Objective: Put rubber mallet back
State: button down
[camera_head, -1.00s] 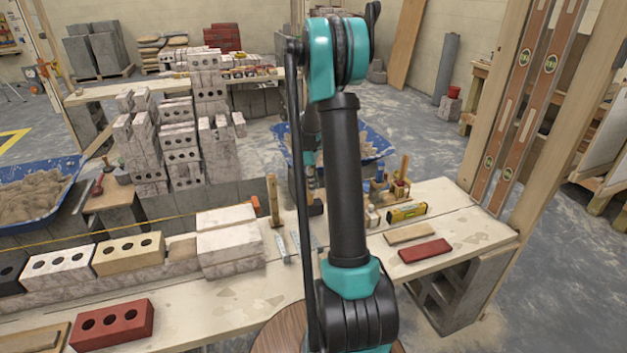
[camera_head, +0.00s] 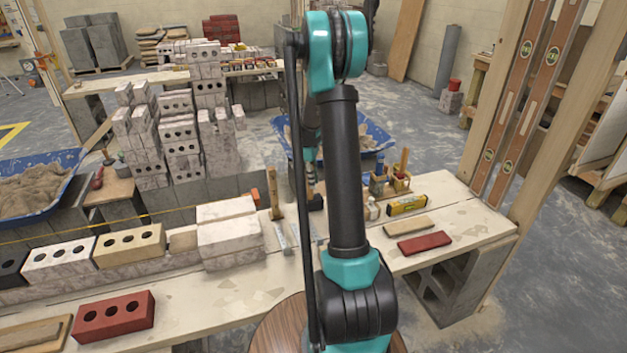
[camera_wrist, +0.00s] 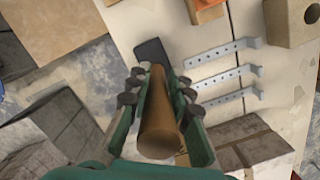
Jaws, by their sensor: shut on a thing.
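The rubber mallet has a brown wooden handle (camera_wrist: 160,125) and a dark block-shaped head (camera_wrist: 152,52). In the wrist view my gripper (camera_wrist: 158,92) is shut around the handle, with its fingers on both sides. The head lies beyond the fingertips, over or on the pale bench top; I cannot tell if it touches. In the head view my gripper (camera_head: 310,172) is partly hidden behind my arm, and the dark mallet head (camera_head: 315,203) shows just below it at the bench's back edge.
Perforated metal ties (camera_wrist: 222,72) lie right of the mallet. Pale blocks (camera_head: 228,235) stand left on the bench. A yellow level (camera_head: 407,204), a tan bar (camera_head: 408,226) and a red bar (camera_head: 424,243) lie to the right. A blue tub (camera_head: 370,138) is behind.

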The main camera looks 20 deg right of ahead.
jog(key=shift+f, duration=0.35)
dwell(0.3)
jog(key=c, duration=1.3)
grip_release()
jog(key=r, duration=0.7)
jog(key=w+a+r, duration=0.1)
jog(key=r, duration=0.3)
jog(key=shift+a+r, duration=0.1)
jog(key=shift+r, duration=0.4)
jog(key=shift+s+a, duration=0.1)
jog(key=shift+s, duration=0.1)
jog(key=s+a+f+m+t, duration=0.1)
jog(key=s+a+f+m, duration=0.1)
jog(key=s, duration=0.8)
jog(key=s+a+f+m+t, duration=0.2)
jog(key=s+a+m, duration=0.3)
jog(key=s, duration=0.5)
jog(key=s+a+f+m+t+y, duration=0.1)
jog(key=s+a+f+m+t, duration=0.1)
jog(key=s, duration=0.8)
jog(key=shift+s+a+f+m, duration=0.15)
jog(key=shift+a+f+m, duration=0.75)
jog(key=shift+a, duration=0.35)
